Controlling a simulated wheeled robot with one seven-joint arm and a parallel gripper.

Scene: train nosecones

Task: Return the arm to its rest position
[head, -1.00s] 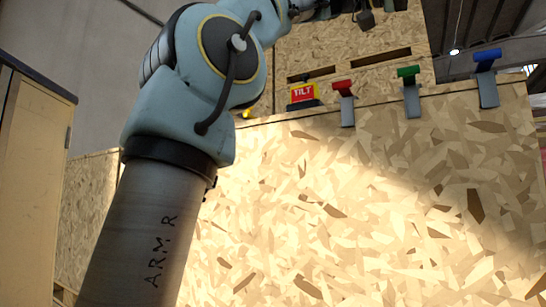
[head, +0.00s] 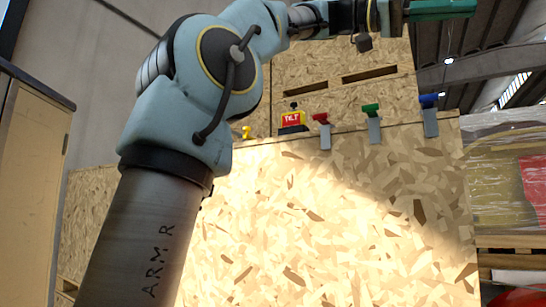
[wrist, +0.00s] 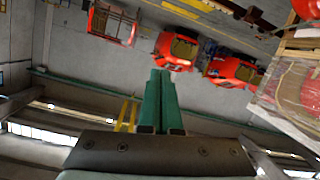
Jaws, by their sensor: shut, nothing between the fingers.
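My arm rises from the lower left of the head view and bends right along the top edge. My gripper (head: 441,9) shows there as green fingers at the top right, level with the top of the wooden panels and apart from everything. In the wrist view its two green fingers (wrist: 158,98) lie together, shut with nothing between them.
A wooden-panelled box (head: 330,210) stands ahead, with a red lever (head: 322,120), a green lever (head: 371,111), a blue lever (head: 429,102) and a TILT button (head: 292,119) along its top. A wrapped pallet (head: 505,180) stands right. Red nosecones (wrist: 175,50) show in the wrist view.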

